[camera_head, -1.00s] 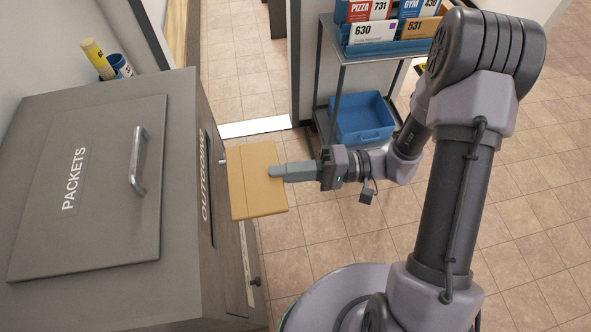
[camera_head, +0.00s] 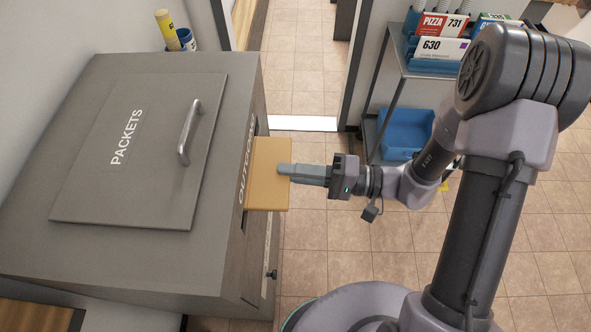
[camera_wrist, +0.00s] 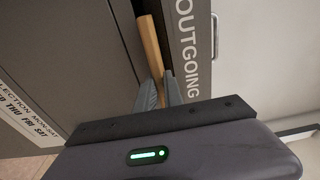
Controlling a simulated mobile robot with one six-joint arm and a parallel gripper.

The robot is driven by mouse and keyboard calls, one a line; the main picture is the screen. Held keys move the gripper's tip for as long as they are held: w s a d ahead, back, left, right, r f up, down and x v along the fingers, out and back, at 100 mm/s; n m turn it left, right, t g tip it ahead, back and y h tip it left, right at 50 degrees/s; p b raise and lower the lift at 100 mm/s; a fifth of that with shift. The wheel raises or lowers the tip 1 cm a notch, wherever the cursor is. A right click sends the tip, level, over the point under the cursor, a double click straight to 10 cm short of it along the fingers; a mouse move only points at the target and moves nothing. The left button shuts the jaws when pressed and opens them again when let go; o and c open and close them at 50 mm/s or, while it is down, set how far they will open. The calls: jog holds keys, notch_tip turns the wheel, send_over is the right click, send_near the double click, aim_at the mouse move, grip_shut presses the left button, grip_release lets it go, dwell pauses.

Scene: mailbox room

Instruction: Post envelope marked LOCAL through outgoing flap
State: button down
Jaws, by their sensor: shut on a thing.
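A tan envelope (camera_head: 268,172) is held out flat in the head view, its left edge at the front face of the grey mail cabinet (camera_head: 240,235). I see no LOCAL marking on it. My gripper (camera_head: 284,169) is shut on its right edge. In the wrist view the envelope (camera_wrist: 151,48) shows edge-on between my gripper's fingers (camera_wrist: 160,92), beside the OUTGOING lettering (camera_wrist: 186,45). Its far end lies at the dark opening (camera_wrist: 131,25) there; how far it is inside, I cannot tell.
The cabinet top has a PACKETS hatch (camera_head: 150,150) with a metal handle (camera_head: 189,132). A small knob (camera_head: 271,274) sticks out low on the front. A cart (camera_head: 396,65) with mail trays and a blue bin (camera_head: 405,132) stands at the back. Tiled floor lies open right of the cabinet.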

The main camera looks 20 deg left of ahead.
jog(key=shift+s+a+b, duration=0.15)
jog(key=shift+a+b, duration=0.05)
jog(key=shift+a, duration=0.35)
jog(key=shift+s+a+b, duration=0.15)
jog(key=shift+a, duration=0.35)
jog(key=c, duration=1.9)
grip_release()
jog(key=shift+a, duration=0.15)
jog(key=o, duration=0.5)
jog(key=d, duration=0.3)
jog(key=w+d+b, duration=0.1)
jog(key=d, duration=0.2)
jog(key=w+d+b, duration=0.1)
jog(key=d, duration=0.2)
jog(key=shift+a, duration=0.1)
